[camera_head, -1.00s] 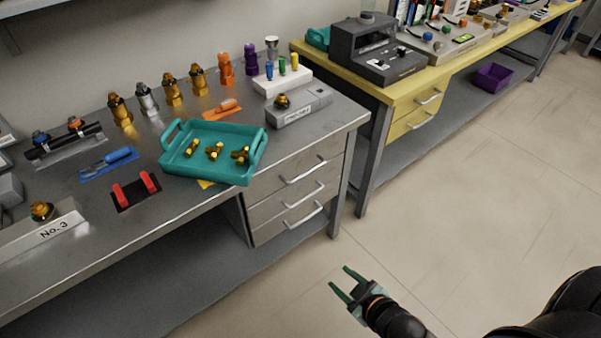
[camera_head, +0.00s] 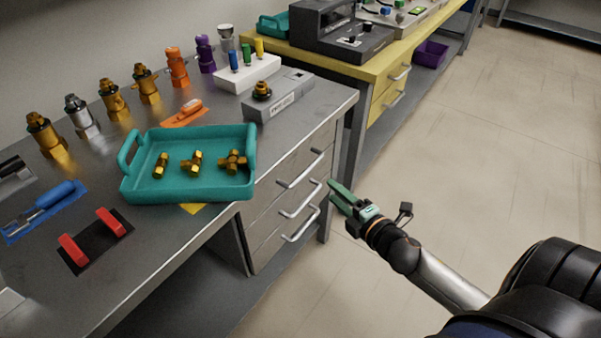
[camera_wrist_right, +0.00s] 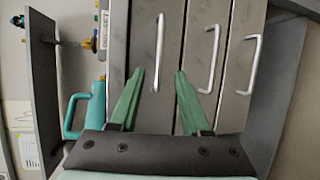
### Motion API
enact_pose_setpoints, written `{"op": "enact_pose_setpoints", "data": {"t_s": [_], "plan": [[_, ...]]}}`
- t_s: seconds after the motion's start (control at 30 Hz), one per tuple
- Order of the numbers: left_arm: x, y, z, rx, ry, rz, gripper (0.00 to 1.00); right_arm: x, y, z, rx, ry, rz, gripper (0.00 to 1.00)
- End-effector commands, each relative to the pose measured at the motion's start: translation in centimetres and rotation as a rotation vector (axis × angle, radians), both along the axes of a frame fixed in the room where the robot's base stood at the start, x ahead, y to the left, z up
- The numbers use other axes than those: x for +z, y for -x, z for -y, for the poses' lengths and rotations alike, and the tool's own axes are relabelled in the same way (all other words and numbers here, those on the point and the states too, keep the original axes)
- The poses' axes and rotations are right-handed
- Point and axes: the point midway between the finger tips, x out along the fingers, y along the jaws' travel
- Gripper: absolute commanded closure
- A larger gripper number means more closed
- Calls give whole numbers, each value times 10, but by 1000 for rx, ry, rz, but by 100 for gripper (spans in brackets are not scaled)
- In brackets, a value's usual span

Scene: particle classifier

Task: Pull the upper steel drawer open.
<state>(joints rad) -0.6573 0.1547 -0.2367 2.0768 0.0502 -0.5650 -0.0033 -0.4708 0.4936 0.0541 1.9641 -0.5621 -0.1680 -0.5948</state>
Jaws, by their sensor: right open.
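The upper steel drawer (camera_head: 291,165) is shut, at the right end of the steel bench. Its bar handle (camera_head: 301,170) is the top one of three. My right gripper (camera_head: 335,190) is open and empty, in front of the drawer fronts and to the right of the handles. In the right wrist view the drawers appear turned sideways, with the upper handle (camera_wrist_right: 159,50) leftmost. There the open green fingers (camera_wrist_right: 160,73) stand either side of its line. The depth gap is unclear, and no grip shows. My left gripper is not in view.
A teal tray (camera_head: 128,188) with brass fittings sits on the steel bench (camera_head: 160,240), near its front edge above the drawers. Two more drawer handles lie below the upper one. A yellow bench (camera_head: 384,72) stands beyond. The floor (camera_head: 480,170) on the right is clear.

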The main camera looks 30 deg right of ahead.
Motion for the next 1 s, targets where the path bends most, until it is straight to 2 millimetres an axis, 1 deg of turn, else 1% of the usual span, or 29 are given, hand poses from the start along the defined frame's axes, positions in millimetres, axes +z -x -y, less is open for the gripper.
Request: {"op": "enact_pose_setpoints", "data": {"t_s": [0.17,0.27,0.47,0.57,0.6,0.7,0.83,1.0], "plan": [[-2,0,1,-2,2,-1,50,-1,-12,0,4,8,5,53],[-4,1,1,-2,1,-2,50,-4,-25,1,2,8,5,53],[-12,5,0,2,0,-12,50,-10,-57,1,2,7,4,53],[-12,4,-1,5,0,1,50,-13,-73,1,2,7,5,53],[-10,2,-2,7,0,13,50,-14,-79,2,1,8,4,53],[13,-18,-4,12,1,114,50,-17,-94,2,0,6,4,53],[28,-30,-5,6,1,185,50,-20,-109,2,0,6,3,53],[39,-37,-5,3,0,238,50,-22,-120,1,1,5,2,53]]}}
